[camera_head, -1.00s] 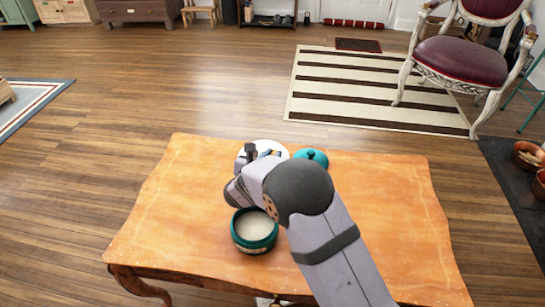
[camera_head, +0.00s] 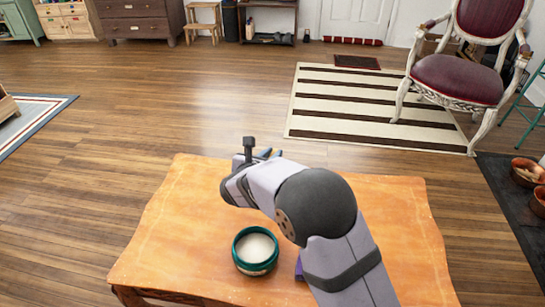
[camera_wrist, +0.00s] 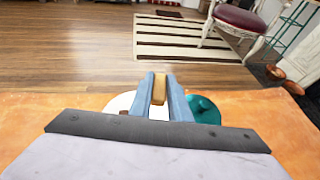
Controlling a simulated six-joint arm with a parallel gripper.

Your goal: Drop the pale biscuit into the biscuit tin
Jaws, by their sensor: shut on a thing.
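The biscuit tin (camera_head: 238,258) is a round teal pot with a pale inside, open at the top. It stands upright near the front middle of the wooden table. My gripper (camera_head: 268,154) is above the far part of the table, beyond the tin and not over it. In the wrist view my gripper's blue fingers (camera_wrist: 160,90) are shut on the pale biscuit (camera_wrist: 159,89), a small tan piece standing between them. The biscuit cannot be made out in the head view.
In the wrist view, a white plate (camera_wrist: 119,103) and a teal lid (camera_wrist: 205,109) sit on the table below the fingers. My arm hides them in the head view. A purple item (camera_head: 299,267) shows partly beside my arm. The table's left side (camera_head: 175,225) is clear.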

